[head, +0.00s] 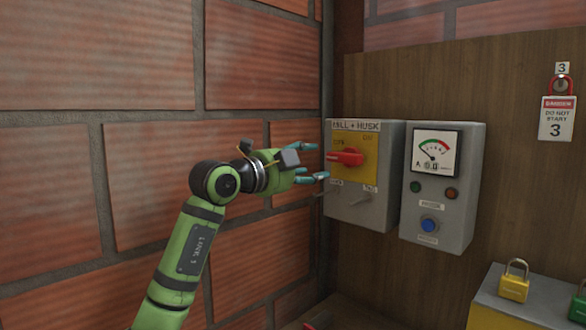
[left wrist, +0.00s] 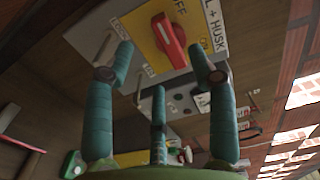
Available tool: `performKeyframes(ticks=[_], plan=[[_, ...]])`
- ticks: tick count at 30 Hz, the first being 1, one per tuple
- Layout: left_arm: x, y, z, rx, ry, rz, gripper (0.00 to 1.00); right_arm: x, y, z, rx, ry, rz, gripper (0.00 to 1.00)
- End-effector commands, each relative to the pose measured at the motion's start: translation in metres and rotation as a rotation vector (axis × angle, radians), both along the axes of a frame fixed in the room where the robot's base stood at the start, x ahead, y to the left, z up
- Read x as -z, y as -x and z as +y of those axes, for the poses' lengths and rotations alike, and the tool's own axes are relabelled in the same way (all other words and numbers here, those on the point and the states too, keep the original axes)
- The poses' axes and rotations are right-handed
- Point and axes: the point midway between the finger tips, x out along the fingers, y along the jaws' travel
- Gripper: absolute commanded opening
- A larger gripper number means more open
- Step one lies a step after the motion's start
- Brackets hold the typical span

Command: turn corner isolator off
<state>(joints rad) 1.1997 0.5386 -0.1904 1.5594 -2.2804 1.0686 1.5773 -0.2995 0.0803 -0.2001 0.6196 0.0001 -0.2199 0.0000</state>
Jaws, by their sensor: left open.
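The corner isolator is a grey box (head: 387,170) with a yellow plate (head: 366,166), labelled "MILL + HUSK" along its top. Its red handle (head: 347,157) lies roughly level in the head view, with the OFF mark at upper left and another mark at upper right. My left gripper (head: 313,161) is open and empty, just left of the handle. In the left wrist view the red handle (left wrist: 169,40) shows beyond and between the spread teal fingers (left wrist: 165,70); a gap to it seems to remain. My right gripper is not in view.
A grey meter box (head: 438,185) with a dial and a blue button hangs close on the right. A brick wall (head: 150,150) runs along the left. A red padlock and danger tag (head: 556,117) hang at upper right. A yellow padlock (head: 514,283) stands on a box at lower right.

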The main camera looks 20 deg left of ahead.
Motion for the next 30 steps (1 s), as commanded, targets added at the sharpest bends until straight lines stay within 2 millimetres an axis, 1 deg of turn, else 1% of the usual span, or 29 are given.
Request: performKeyframes(ticks=[1,3,6,9,13,26,28,29,30], plan=[[0.001,0.01,0.005,-0.002,-0.002,-0.001,0.57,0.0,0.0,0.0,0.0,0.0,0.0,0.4],[0.0,0.021,0.008,-0.002,-0.003,-0.001,0.57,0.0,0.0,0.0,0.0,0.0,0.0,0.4],[0.0,0.034,0.013,-0.001,-0.001,0.0,0.57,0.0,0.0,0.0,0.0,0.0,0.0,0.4],[0.0,0.042,0.015,0.0,0.001,0.001,0.57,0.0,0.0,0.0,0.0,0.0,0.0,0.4],[0.0,0.046,0.017,0.0,-0.001,0.002,0.57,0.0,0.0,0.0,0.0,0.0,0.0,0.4],[0.0,0.046,0.016,0.001,0.001,0.0,0.57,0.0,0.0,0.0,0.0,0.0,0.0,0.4],[0.003,0.046,0.01,0.022,0.002,-0.007,0.57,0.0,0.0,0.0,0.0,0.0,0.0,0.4],[0.005,0.046,0.004,0.042,0.003,-0.018,0.57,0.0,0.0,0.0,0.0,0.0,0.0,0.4],[0.01,0.047,-0.007,0.08,0.008,-0.036,0.57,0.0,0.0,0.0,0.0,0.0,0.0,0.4]])
